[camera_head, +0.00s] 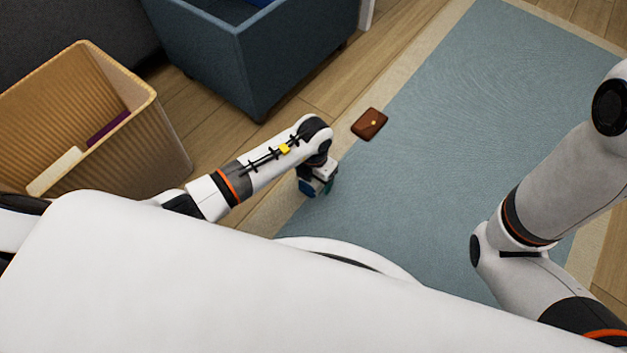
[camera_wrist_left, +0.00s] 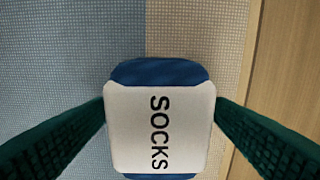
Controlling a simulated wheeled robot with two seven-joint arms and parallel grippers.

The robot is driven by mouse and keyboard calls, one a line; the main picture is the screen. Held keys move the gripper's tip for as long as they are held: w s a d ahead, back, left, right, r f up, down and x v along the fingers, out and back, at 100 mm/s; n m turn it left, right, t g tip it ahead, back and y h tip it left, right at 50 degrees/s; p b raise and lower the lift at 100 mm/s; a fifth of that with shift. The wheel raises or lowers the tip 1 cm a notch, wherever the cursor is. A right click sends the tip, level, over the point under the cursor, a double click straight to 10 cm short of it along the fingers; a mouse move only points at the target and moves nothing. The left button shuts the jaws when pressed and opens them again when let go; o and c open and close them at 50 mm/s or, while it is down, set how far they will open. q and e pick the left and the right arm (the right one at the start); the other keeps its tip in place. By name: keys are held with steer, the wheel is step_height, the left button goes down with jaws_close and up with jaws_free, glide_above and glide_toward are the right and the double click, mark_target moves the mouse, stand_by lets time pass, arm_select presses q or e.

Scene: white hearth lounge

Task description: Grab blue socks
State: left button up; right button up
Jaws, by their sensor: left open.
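The blue socks are a blue bundle with a white band reading "SOCKS" (camera_wrist_left: 158,72). They fill the lower middle of the left wrist view, on the rug's edge where blue meets beige. In the head view only a small blue part of the socks (camera_head: 306,188) shows beside my left gripper (camera_head: 319,189). My left gripper is open, pointing down, with one green finger on each side of the socks. I cannot tell whether the fingers touch them. My right arm shows at the right of the head view, but its gripper is out of frame.
A brown wallet (camera_head: 369,124) lies on the rug (camera_head: 450,130) beyond my left gripper. A tan ribbed bin (camera_head: 150,150) stands at the left, with a purple item inside. A blue-grey box (camera_head: 255,60) stands behind. The rug's middle is clear.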

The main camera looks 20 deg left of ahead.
arm_select(q)
steer(key=c, duration=1.1)
steer(key=shift+o, duration=0.2)
steer(key=shift+r, duration=0.15)
